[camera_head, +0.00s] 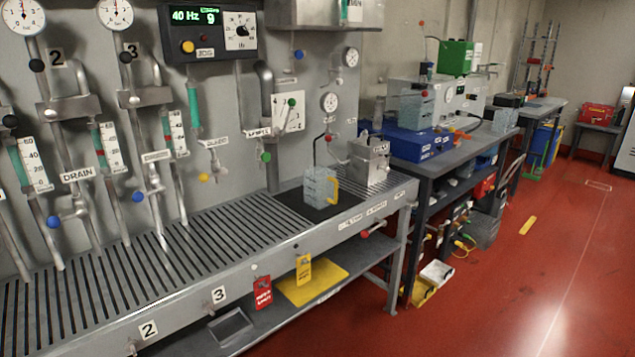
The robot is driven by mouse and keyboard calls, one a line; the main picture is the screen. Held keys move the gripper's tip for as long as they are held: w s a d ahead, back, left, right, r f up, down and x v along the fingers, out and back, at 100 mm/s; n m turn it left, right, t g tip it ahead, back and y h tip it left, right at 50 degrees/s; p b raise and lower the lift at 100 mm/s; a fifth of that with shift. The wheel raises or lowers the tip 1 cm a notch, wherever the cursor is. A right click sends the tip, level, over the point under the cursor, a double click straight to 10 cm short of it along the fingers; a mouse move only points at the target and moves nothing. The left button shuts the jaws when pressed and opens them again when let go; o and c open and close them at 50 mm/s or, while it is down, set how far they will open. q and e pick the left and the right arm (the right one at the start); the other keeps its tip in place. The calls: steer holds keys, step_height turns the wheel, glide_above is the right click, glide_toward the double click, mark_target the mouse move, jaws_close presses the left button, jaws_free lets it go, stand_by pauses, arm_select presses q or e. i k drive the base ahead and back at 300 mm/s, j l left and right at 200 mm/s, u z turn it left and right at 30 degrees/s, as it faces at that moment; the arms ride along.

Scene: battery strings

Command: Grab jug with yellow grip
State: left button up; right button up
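A clear, pale blue-grey jug (319,187) with a yellow grip (335,187) on its right side stands upright on a black mat (322,212). The mat lies at the right end of the slatted metal bench (215,243). A thin dark tube rises just behind the jug's left side. Neither of my grippers shows in the head view.
A metal box (369,160) stands behind and right of the jug. Pipes, gauges and valves line the wall behind the bench. Red and yellow tags (304,269) hang from the bench's front edge. Another bench stands at the right. Red floor (520,270) lies open at the right.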

mark_target(320, 181)
steer(key=i+l+u, duration=0.1)
steer(key=i+l, duration=0.25)
steer(key=i+l+u, duration=0.15)
steer(key=i+l, duration=0.15)
steer(key=i+l+u, duration=0.1)
steer(key=i+l, duration=0.2)
steer(key=l, duration=0.15)
steer(key=i+l+u, duration=0.1)
steer(key=i+l, duration=0.2)
steer(key=i+l+u, duration=0.1)
steer(key=i+l, duration=0.15)
steer(key=l, duration=0.3)
